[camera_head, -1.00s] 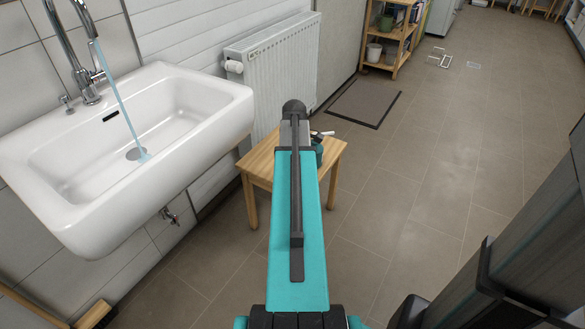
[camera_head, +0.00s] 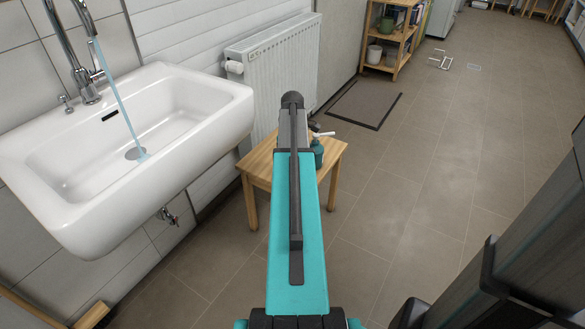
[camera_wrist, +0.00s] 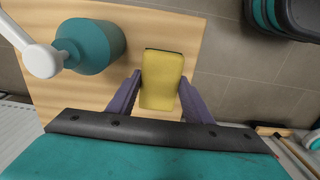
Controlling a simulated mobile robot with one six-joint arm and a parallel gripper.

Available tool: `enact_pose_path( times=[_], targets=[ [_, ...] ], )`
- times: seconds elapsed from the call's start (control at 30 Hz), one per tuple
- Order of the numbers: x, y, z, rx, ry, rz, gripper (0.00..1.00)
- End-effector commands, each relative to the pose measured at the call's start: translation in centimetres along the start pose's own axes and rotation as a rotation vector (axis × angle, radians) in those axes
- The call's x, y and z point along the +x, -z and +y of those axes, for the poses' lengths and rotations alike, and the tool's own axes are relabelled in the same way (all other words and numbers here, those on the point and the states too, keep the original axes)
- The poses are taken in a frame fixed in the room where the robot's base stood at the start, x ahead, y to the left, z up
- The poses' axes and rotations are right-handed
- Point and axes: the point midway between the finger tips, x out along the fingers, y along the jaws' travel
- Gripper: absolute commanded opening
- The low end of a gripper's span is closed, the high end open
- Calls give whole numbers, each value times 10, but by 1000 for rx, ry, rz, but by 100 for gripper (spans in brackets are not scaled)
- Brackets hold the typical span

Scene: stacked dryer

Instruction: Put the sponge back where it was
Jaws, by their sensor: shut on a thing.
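A yellow sponge (camera_wrist: 162,80) with a dark edge shows in the wrist view, between the two purple fingers of my gripper (camera_wrist: 160,92). My gripper is shut on the sponge, over the small wooden stool (camera_wrist: 110,18). From the wrist view I cannot tell whether the sponge touches the stool top. In the head view my teal arm hides the gripper and the sponge; the wooden stool (camera_head: 260,163) shows on both sides of the arm.
A teal bottle with a white pump (camera_wrist: 90,45) stands on the stool beside the sponge; it also shows in the head view (camera_head: 317,153). A white sink (camera_head: 200,110) with running water is at left, a radiator (camera_head: 275,75) behind.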

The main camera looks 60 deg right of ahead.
Motion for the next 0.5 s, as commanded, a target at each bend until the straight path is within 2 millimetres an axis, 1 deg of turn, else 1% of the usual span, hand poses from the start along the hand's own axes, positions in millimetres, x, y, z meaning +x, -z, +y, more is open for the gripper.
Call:
enact_pose_path(
  times=[0.13, 0.4, 0.5],
  targets=[
    [6, 0, 0, 0, 1, -1, 22],
    [34, -1, 0, 0, 1, 0, 22],
    [36, -1, 0, 0, 0, 0, 22]
  ],
)
